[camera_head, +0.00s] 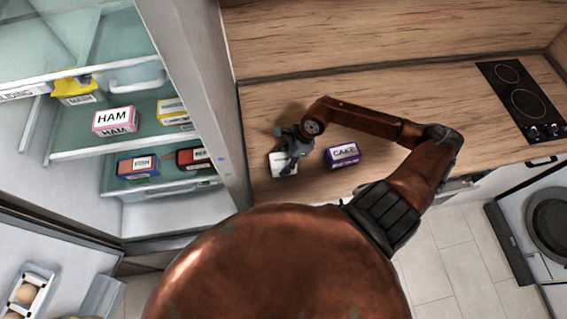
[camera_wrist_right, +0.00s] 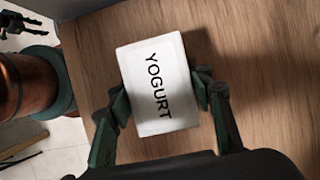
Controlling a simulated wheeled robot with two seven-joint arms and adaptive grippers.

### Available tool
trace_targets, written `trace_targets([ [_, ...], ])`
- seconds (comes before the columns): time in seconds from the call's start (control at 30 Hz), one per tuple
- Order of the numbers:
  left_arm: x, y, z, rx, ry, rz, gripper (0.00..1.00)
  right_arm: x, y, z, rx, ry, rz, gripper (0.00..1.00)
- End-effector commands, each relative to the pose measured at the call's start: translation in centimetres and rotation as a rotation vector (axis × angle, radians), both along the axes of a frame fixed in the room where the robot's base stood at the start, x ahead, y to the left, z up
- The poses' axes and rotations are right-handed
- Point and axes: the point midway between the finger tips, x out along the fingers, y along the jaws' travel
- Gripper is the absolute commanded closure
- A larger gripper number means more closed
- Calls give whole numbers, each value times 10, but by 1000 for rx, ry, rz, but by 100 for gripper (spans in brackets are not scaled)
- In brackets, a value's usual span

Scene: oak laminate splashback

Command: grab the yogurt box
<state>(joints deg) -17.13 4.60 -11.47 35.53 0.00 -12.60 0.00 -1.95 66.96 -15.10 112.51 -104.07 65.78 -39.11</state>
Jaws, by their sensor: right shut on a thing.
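The white yogurt box (camera_head: 277,168) sits on the wooden counter beside the fridge in the head view. In the right wrist view the yogurt box (camera_wrist_right: 158,70) shows its face with black YOGURT lettering, slightly turned. My right gripper (camera_head: 287,156) is over the box; in the right wrist view the right gripper (camera_wrist_right: 162,97) has one finger on each side of it, shut on it. The gripper hides part of the box in the head view. My left gripper (camera_wrist_right: 17,22) shows small and dark at the wrist view's upper left; its jaw state is unclear.
A purple cake box (camera_head: 342,154) stands just right of the yogurt box. The open fridge at left holds a ham box (camera_head: 115,120) and several other boxes. A black hob (camera_head: 522,100) lies at the far right.

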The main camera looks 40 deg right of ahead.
Motion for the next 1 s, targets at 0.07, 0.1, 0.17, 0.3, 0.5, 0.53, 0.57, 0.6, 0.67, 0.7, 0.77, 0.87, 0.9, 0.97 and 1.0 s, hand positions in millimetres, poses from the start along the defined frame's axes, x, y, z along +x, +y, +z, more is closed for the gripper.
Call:
trace_targets([
  [0.07,-1,0,0,-1,1,0,60,0,0,0,0,1,0,79],
  [0.1,-1,-1,0,-1,1,0,60,0,0,0,0,1,0,82],
  [0.17,-1,-1,0,-1,2,0,60,0,0,0,0,1,0,86],
  [0.3,-1,-1,0,-1,2,1,60,0,0,1,1,0,0,88],
  [0.5,-2,-1,-1,-1,2,1,60,0,0,2,1,-1,1,89],
  [0.53,-2,-1,-2,-1,2,1,60,0,0,4,1,-1,1,89],
  [0.57,-2,-1,-2,-1,2,1,60,1,0,5,0,-2,1,89],
  [0.6,-2,-1,-3,-1,2,1,60,1,0,8,0,-3,1,89],
  [0.67,-2,-1,-6,-1,3,1,60,1,-1,13,-2,-3,2,89],
  [0.7,-2,-1,-8,-1,3,1,60,1,0,18,-2,-3,2,89],
  [0.77,-3,-1,-12,-1,4,1,60,1,-1,28,-4,-4,3,89],
  [0.87,-3,-1,-14,0,5,1,60,-14,8,49,-3,-2,5,89],
  [0.9,-3,-1,-15,-1,4,1,60,-20,12,58,-3,-2,6,89],
  [0.97,-3,-1,-17,-1,4,1,60,-30,19,71,-5,-2,7,89],
  [1.0,-3,-1,-18,-1,4,1,60,-36,23,80,-3,-2,6,89],
])
